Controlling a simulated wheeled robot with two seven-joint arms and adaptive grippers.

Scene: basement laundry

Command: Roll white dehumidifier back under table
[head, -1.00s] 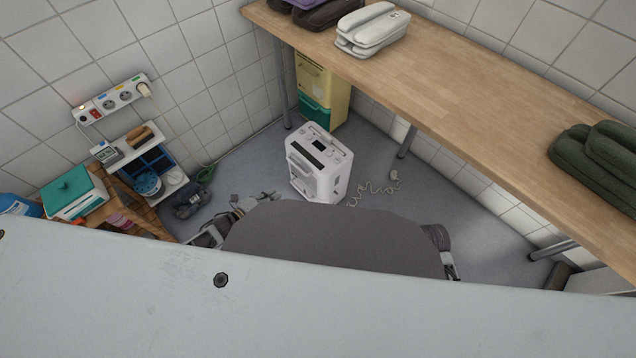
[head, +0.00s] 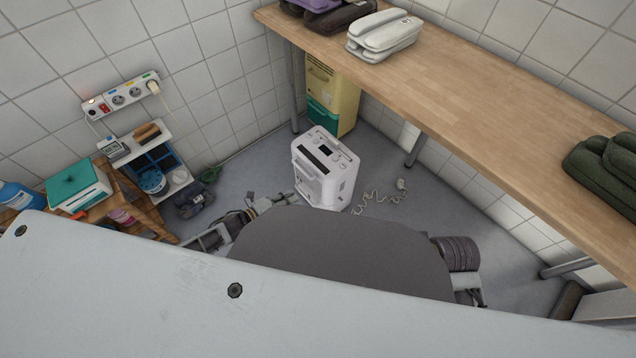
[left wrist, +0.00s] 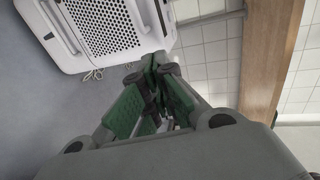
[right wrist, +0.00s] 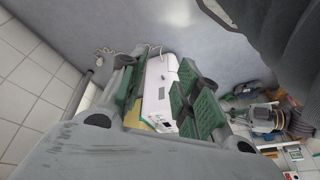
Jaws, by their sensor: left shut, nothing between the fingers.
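The white dehumidifier (head: 340,180) stands upright on the floor in front of the table (head: 440,90), outside its edge, in the head view. The left wrist view shows its grilled side (left wrist: 112,30) close by at the upper left. My left gripper (head: 291,199) is shut and empty, low beside the dehumidifier's left side; I cannot tell whether it touches. My right gripper (right wrist: 160,88) is open and empty, with the dehumidifier (right wrist: 158,90) seen between its fingers, some way off. In the head view its fingers are hidden.
A yellow and green bin (head: 333,95) stands under the table behind the dehumidifier. A pale cord (head: 375,200) lies on the floor to the right. Table legs (head: 416,150) stand nearby. A low wooden shelf unit (head: 150,205) with laundry items is on the left.

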